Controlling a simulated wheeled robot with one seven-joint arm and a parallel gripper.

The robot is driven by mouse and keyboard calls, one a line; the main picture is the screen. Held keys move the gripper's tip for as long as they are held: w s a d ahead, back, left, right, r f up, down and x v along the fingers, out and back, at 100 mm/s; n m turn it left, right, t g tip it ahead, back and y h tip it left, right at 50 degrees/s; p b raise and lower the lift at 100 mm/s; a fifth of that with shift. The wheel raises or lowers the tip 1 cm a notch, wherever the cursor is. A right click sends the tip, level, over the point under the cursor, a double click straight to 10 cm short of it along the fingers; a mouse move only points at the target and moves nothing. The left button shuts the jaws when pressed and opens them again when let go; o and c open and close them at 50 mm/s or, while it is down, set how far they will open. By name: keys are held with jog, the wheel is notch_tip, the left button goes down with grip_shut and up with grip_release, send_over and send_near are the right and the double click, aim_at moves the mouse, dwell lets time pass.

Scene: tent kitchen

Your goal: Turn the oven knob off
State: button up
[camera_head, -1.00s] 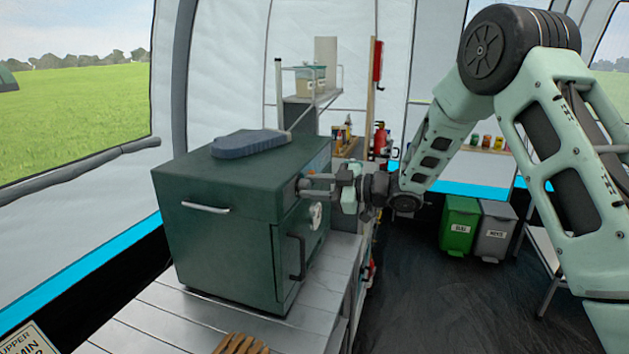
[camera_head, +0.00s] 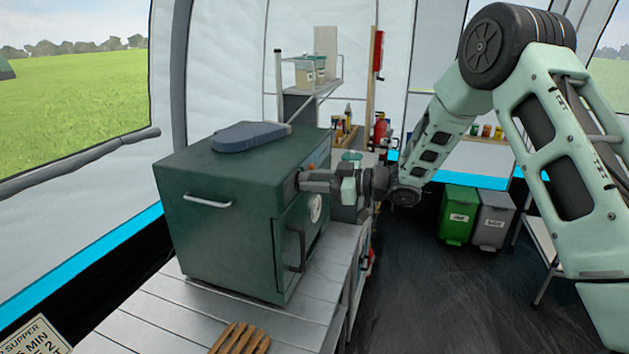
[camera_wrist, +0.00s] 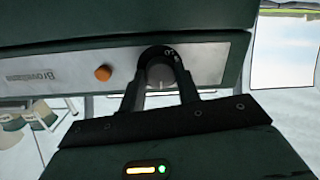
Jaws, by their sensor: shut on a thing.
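The dark green oven (camera_head: 225,230) stands on the slatted metal counter, with its door and handle facing right. My gripper (camera_head: 303,182) reaches in from the right to the upper front of the oven. My gripper's two black fingers (camera_wrist: 161,88) are shut on the sides of this knob. An orange knob or light (camera_wrist: 103,73) is beside it on the strip. The marking the knob points to is too small to read.
A blue-grey mitt-like item (camera_head: 250,137) lies on top of the oven. A round white gauge (camera_head: 315,208) and a dark door handle (camera_head: 296,250) are below my gripper. Green and grey bins (camera_head: 458,213) stand on the floor behind. A wooden item (camera_head: 240,340) lies on the counter's front.

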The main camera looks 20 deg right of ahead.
jog(key=o, duration=1)
jog(key=shift+c, duration=0.2)
jog(key=b+v, duration=0.4)
jog(key=v, duration=1.3)
jog(key=shift+d, duration=0.25)
jog(key=w+a+m+t+h, duration=0.1)
jog(key=w+a+m+h, duration=0.15)
jog(key=a+h, duration=0.45)
jog(key=s+a+f+m+g+h, duration=0.1)
jog(key=s+a, duration=0.1)
jog(key=a, duration=0.2)
jog(key=s+a+f+m+h, duration=0.1)
jog(key=s+a+m, duration=0.15)
jog(key=a, duration=0.25)
jog(key=s+a+f+g+h, duration=0.2)
jog(key=s+g, duration=0.2)
jog(key=s, duration=1.1)
jog(key=s+a+f+g+h, duration=0.2)
jog(key=s+g, duration=0.3)
jog(key=s, duration=1.1)
jog(key=shift+a+f+g, duration=0.2)
jog(key=shift+a+g, duration=0.1)
jog(key=shift+a, duration=0.25)
